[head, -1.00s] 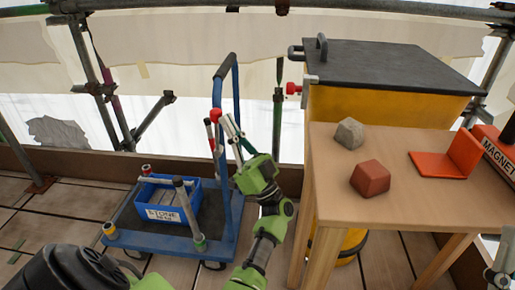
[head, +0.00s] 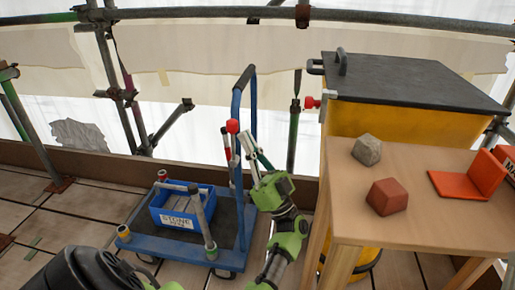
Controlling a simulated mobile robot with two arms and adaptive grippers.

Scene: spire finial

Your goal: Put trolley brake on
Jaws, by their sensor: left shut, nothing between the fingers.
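The blue trolley (head: 172,243) stands on the boards at left of centre, with an upright blue handle (head: 250,85). A red knob (head: 232,126) shows at the handle's left post, with a red-and-white piece (head: 227,145) just below it. I cannot tell for certain which part is the brake. My left gripper (head: 246,141) is shut and empty. Its fingertips point up just right of the red knob, in front of the handle; I cannot tell whether they touch it. My right gripper is out of view.
The trolley carries a blue bin (head: 180,221) marked STONE and grey tubes. To the right is a wooden table (head: 427,217) with a grey stone (head: 367,149), a red block (head: 387,196) and an orange bracket (head: 465,183). A yellow bin (head: 370,120) stands behind it. Scaffold poles line the back.

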